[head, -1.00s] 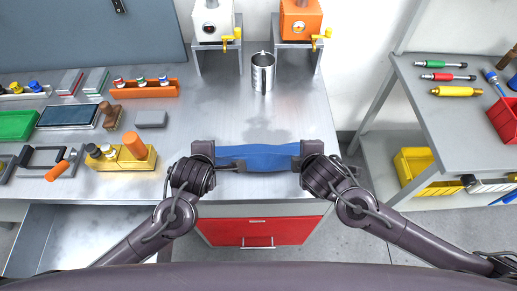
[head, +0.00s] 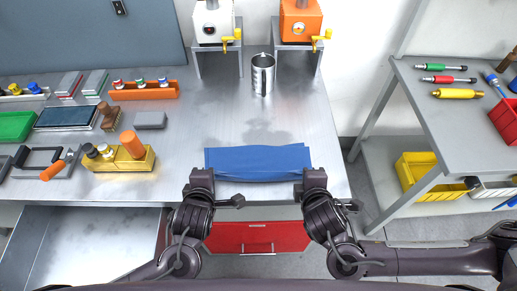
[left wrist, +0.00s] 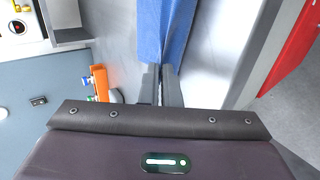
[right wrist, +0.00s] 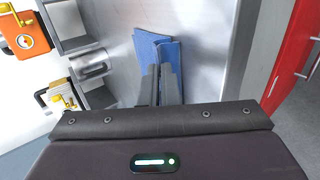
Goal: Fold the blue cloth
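The blue cloth (head: 258,161) lies on the front part of the metal bench top, wider than deep, with layered edges. My left gripper (head: 212,178) is at its near left corner and my right gripper (head: 304,180) is at its near right corner. In the left wrist view the narrow fingers (left wrist: 162,82) are close together at the end of the cloth (left wrist: 165,30). In the right wrist view the fingers (right wrist: 163,82) are close together over the cloth's edge (right wrist: 155,48). Both look shut on the cloth, though the fingertips are partly hidden.
A metal mug (head: 263,75) stands behind the cloth. A yellow block with an orange handle (head: 122,160) is to the left. An open drawer (head: 85,235) is at front left and a red drawer (head: 258,237) is below the bench edge. The bench around the mug is clear.

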